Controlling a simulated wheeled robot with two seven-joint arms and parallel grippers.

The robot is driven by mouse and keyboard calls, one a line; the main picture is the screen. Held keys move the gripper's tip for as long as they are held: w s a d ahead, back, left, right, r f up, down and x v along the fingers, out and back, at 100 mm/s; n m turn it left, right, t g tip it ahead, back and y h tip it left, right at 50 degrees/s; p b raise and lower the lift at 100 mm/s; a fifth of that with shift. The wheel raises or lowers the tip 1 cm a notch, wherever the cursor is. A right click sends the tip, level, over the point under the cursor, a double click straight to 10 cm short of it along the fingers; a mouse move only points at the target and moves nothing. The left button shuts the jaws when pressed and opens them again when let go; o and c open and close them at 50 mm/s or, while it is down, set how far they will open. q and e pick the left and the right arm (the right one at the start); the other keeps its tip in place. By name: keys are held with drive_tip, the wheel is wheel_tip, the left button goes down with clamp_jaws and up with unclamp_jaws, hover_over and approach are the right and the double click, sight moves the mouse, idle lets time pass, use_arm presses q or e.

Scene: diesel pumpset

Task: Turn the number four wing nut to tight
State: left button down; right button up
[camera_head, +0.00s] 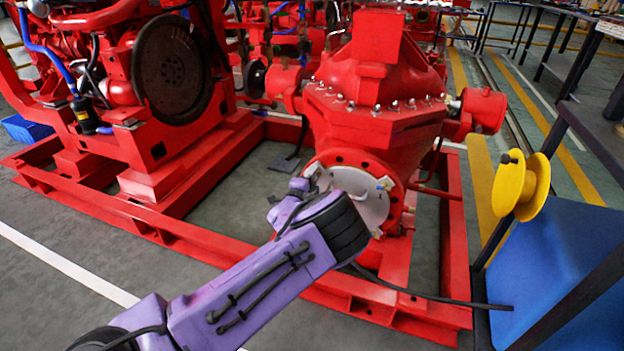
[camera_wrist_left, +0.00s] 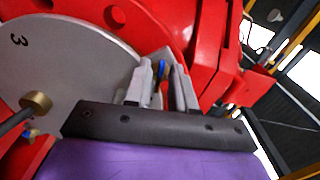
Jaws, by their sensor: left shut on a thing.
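A round grey cover plate (camera_head: 362,197) sits on the red pump's flange, facing me. In the left wrist view the plate (camera_wrist_left: 75,65) carries a printed 3. My left gripper (camera_wrist_left: 162,72) is shut at the plate's rim, with a small blue wing nut (camera_wrist_left: 158,75) between its two grey fingers. The number beside that nut is hidden. Another blue wing nut (camera_wrist_left: 32,133) shows at the lower left of the wrist view, and one more (camera_head: 385,184) at the plate's right in the head view. My purple left arm covers part of the plate. My right gripper is out of view.
A brass knob (camera_wrist_left: 36,103) on a dark rod stands near the plate. The red pump body (camera_head: 375,100) rises above it, and the red base frame (camera_head: 400,312) runs below. A blue panel (camera_head: 555,265) with a yellow spool (camera_head: 521,187) stands at the right.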

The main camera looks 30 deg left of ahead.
use_arm(q)
drive_tip(key=shift+f+m, duration=0.15)
drive_tip(key=shift+m, duration=0.25)
drive_tip(key=c, duration=1.3)
unclamp_jaws()
drive_tip(key=shift+s, duration=0.1)
drive_tip(key=p+v, duration=0.3)
drive_tip(key=v, duration=0.7)
drive_tip(key=shift+s, duration=0.25)
